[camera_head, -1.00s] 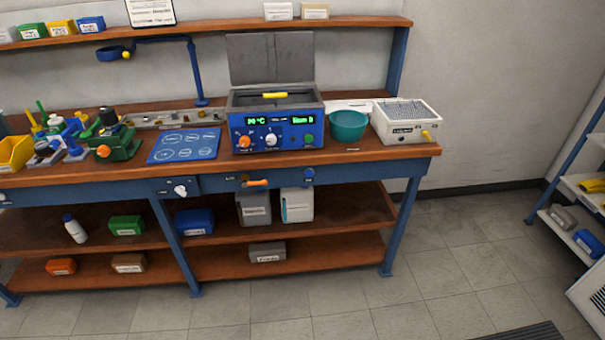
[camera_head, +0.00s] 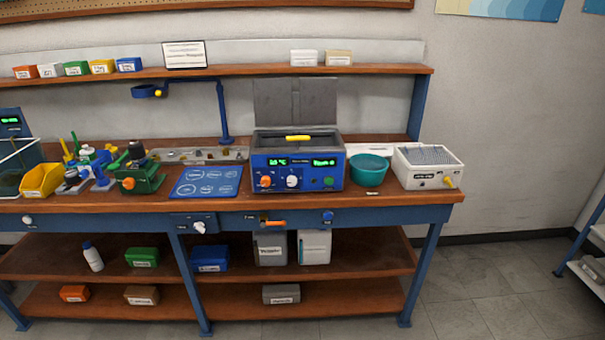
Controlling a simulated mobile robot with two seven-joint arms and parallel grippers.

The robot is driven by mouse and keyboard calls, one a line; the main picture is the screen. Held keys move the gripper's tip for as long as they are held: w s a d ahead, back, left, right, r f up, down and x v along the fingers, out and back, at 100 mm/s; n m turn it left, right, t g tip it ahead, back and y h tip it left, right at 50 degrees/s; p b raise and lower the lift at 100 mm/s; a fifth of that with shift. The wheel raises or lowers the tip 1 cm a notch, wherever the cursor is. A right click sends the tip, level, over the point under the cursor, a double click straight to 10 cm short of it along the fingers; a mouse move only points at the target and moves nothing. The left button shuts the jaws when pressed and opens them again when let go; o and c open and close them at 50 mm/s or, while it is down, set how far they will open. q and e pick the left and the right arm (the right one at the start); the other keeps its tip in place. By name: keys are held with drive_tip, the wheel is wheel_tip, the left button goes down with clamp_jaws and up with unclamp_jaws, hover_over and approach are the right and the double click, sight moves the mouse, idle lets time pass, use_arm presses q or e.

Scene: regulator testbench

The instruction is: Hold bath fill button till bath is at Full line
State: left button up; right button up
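The bath (camera_head: 297,168) is a blue-fronted box on the workbench with its grey lid (camera_head: 296,103) standing open. Its front has two green displays, an orange knob (camera_head: 265,181), a white knob (camera_head: 292,181) and a round green button (camera_head: 328,182). A blue button (camera_head: 328,217) sits on the bench's front edge below the bath. The labels are too small to read, so I cannot tell which is the fill button. The water level and Full line inside the bath cannot be made out. Neither of my grippers is in view.
A teal bowl (camera_head: 368,169) and a white box with a yellow knob (camera_head: 428,167) stand right of the bath. A blue mat (camera_head: 206,182) and a green device (camera_head: 139,171) are to its left. An orange handle (camera_head: 273,223) is on the bench edge.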

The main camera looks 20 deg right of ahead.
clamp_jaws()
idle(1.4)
